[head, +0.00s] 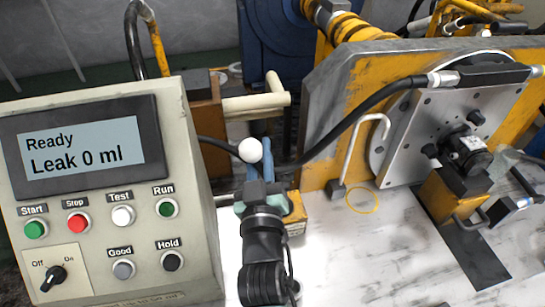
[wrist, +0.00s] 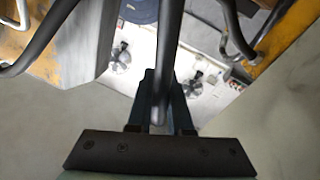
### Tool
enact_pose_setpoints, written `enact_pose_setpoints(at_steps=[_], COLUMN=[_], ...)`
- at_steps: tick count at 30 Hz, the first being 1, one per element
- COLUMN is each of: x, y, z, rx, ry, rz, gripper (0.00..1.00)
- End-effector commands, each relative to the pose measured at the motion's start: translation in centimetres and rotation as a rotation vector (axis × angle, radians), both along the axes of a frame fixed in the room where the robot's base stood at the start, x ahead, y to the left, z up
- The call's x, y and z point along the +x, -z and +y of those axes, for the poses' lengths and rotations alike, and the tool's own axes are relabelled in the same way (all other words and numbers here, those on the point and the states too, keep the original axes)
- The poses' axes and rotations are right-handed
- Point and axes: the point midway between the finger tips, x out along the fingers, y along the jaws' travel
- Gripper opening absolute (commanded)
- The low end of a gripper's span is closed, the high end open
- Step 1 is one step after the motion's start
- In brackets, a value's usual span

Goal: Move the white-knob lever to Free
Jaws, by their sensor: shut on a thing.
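The white knob (head: 250,150) tops the lever, just right of the control panel in the head view. My gripper (head: 260,163) is right at the knob, its bluish fingers upright just below and beside it. In the wrist view a dark lever rod (wrist: 170,45) runs down from the top edge between the two fingers of my gripper (wrist: 163,88), which is shut on it. The knob cannot be made out in the wrist view. The lever's base is hidden behind my gripper in the head view, and no Free marking is readable.
The control panel (head: 105,240) stands close on the left; its display reads "Ready, Leak 0 ml". A black hose (head: 350,125) arches to the right. A yellow frame (head: 335,85) with a grey plate stands at right. The pale table (head: 350,260) has free room right of my arm.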

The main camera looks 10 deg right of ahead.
Motion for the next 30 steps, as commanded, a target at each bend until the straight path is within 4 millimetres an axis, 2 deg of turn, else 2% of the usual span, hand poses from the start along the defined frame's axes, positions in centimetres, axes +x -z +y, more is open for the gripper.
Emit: enact_pose_setpoints(at_steps=[1,6,22,23,24,27,30], x=[0.0,0.01,0.01,0.02,0.01,0.01,0.01], y=[0.49,0.52,0.55,0.57,0.57,0.53,0.48], z=[0.38,0.96,1.33,1.34,1.34,1.29,1.24], rx=[-0.019,-0.068,-0.092,-0.092,-0.092,-0.091,-0.091], ry=[-0.003,0.0,-0.003,-0.002,-0.002,-0.002,-0.001], rz=[0.0,0.002,0.004,0.005,0.005,0.004,0.003], gripper=[0.0,0.0,0.0,0.24,0.31,0.48,0.48])
